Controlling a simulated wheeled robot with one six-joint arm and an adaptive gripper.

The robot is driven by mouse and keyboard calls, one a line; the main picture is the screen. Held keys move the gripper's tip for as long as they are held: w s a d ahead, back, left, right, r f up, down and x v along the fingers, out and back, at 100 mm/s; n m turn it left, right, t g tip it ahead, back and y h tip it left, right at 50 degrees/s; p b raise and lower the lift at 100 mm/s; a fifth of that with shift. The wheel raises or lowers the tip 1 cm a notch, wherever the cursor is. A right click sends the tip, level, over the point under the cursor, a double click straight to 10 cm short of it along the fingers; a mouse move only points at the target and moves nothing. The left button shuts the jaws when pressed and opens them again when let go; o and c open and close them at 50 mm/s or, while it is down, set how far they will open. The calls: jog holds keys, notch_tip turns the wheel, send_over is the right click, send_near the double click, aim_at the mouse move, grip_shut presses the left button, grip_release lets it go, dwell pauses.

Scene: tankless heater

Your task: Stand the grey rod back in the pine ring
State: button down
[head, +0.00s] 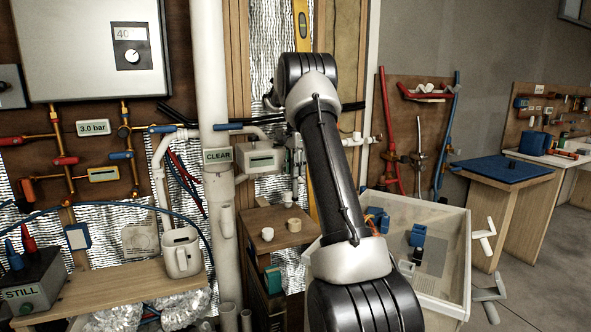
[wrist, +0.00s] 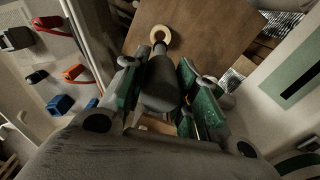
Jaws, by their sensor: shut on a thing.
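The pine ring (wrist: 160,34) lies on a brown wooden top, and its opening shows empty in the wrist view. In the head view the pale ring (head: 294,225) is on the small wooden stand (head: 262,217). My gripper (wrist: 158,72) is shut on the grey rod (wrist: 160,88), which sits between its green-padded fingers. The rod's far end appears close to the ring's near edge; I cannot tell the height between them.
A pale round piece (head: 267,234) stands left of the ring on the stand. A white tray (head: 440,250) with blue parts is to the right.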

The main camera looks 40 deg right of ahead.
send_over(295, 199)
jog(key=w, duration=0.1)
jog(key=shift+d+f, duration=0.2)
jog(key=shift+f, duration=1.05)
jog(key=shift+d+f, duration=0.2)
jog(key=shift+f, duration=1.15)
jog(key=shift+f, duration=3.55)
jog(key=c, duration=1)
grip_release()
jog(key=shift+c, duration=0.2)
notch_tip(295, 199, up, 12)
